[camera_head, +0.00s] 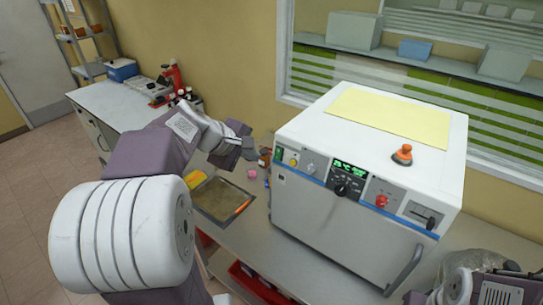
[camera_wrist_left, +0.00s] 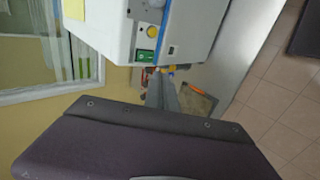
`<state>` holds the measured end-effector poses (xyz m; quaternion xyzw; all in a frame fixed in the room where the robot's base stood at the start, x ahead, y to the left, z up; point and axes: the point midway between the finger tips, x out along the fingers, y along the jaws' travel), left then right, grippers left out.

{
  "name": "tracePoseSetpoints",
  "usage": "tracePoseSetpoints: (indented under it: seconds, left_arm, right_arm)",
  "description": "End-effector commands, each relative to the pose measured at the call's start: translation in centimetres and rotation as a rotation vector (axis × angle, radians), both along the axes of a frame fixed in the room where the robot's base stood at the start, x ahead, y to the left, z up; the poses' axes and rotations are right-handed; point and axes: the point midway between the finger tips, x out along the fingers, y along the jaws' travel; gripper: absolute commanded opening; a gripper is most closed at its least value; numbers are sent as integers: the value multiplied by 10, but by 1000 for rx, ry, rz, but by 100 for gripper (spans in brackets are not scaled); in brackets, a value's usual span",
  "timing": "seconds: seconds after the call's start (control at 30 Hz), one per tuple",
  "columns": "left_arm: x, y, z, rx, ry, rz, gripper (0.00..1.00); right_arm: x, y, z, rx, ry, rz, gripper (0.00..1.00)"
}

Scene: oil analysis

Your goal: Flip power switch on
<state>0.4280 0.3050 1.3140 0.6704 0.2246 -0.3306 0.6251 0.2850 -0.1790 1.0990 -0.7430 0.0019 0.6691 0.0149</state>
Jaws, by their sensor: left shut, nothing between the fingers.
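The power switch is a small green rocker (camera_head: 279,154) at the upper left of the white machine's front panel. It also shows in the left wrist view (camera_wrist_left: 146,56), beside a yellow round button. My left gripper (camera_head: 254,154) is shut and empty, just left of the switch in the head view. In the left wrist view its grey fingers (camera_wrist_left: 161,78) point toward the panel, their tips close below the switch. I cannot tell whether they touch the machine. Part of my right arm shows at the lower right corner; its fingers cannot be made out.
The white machine (camera_head: 330,222) has knobs, a red button and a green display. An orange-handled object (camera_head: 402,154) and a yellow sheet (camera_head: 390,115) lie on top. A tray (camera_head: 222,200) with an orange-handled tool lies left of it. A red bin (camera_head: 255,285) sits below the bench.

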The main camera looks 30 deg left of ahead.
Motion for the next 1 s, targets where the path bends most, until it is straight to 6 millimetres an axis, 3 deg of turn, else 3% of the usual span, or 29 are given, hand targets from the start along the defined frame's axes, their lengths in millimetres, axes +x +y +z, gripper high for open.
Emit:
tracePoseSetpoints:
  seconds: [0.33, 0.6, 1.0]
  left_arm:
    - [51, -10, -56, -1, 5, -3, 0]
    - [83, -14, -64, 0, 1, -1, 0]
    - [87, -14, -66, 1, -1, -1, 0]
  right_arm:
    - [0, 0, 4, 0, 0, 0, 56]
    - [0, 0, 17, 0, 0, 0, 56]
    - [0, 0, 16, 0, 0, 0, 56]
